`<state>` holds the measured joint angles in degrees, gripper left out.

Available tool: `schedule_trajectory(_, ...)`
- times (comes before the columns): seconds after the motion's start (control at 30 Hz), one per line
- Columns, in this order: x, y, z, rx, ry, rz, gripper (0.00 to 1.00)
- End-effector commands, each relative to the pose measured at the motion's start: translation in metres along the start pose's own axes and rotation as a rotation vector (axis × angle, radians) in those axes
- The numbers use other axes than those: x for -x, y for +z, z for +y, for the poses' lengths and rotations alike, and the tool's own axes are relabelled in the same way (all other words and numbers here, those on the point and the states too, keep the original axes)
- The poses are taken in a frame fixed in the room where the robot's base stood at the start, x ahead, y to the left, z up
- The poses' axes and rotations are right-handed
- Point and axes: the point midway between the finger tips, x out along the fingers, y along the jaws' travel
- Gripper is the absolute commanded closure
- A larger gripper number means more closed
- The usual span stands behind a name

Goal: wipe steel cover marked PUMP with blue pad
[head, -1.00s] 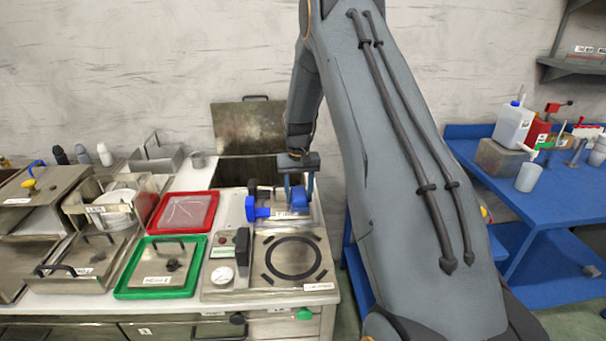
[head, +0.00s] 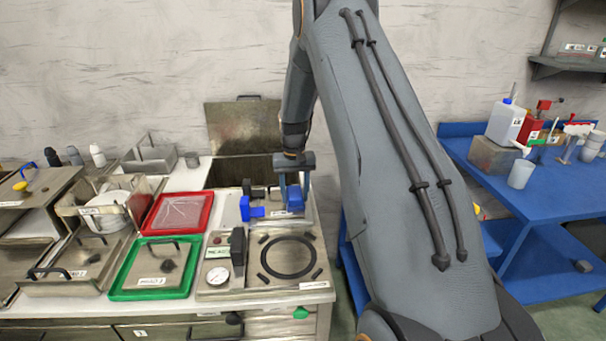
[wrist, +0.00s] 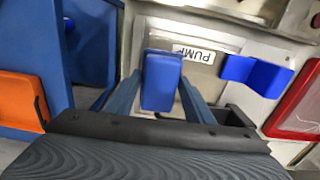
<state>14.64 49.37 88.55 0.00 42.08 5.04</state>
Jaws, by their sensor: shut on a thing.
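My gripper (head: 294,188) points down over the back right part of the workbench. It is shut on the blue pad (head: 296,199), a blue block that also shows between the fingers in the wrist view (wrist: 161,80). The steel cover (wrist: 203,80) marked PUMP lies below the pad, and its white PUMP label (wrist: 194,54) shows upside down just right of the pad. The pad hides part of the cover. I cannot tell whether the pad touches it.
An angled blue piece (wrist: 256,75) stands close beside the cover, and also shows in the head view (head: 251,209). A red-rimmed tray (head: 150,224), a green-rimmed tray (head: 117,285) and a gauge (head: 217,276) are nearby. A raised steel lid (head: 243,127) stands behind. A blue table (head: 540,205) is at right.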

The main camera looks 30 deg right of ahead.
Motion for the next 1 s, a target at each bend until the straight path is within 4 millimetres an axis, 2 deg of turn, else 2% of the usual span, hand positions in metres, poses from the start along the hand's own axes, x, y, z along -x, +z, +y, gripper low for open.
schedule_trajectory(0.2, -0.001, -0.004, 0.013, 0.007, 0.0, -0.001, 0.73)
schedule_trajectory(0.27, 0.004, -0.003, 0.011, 0.009, 0.0, -0.001, 0.73)
schedule_trajectory(0.33, 0.024, -0.004, 0.011, 0.009, 0.0, 0.003, 0.73)
schedule_trajectory(1.0, 0.08, -0.003, 0.008, 0.013, 0.0, 0.0, 0.73)
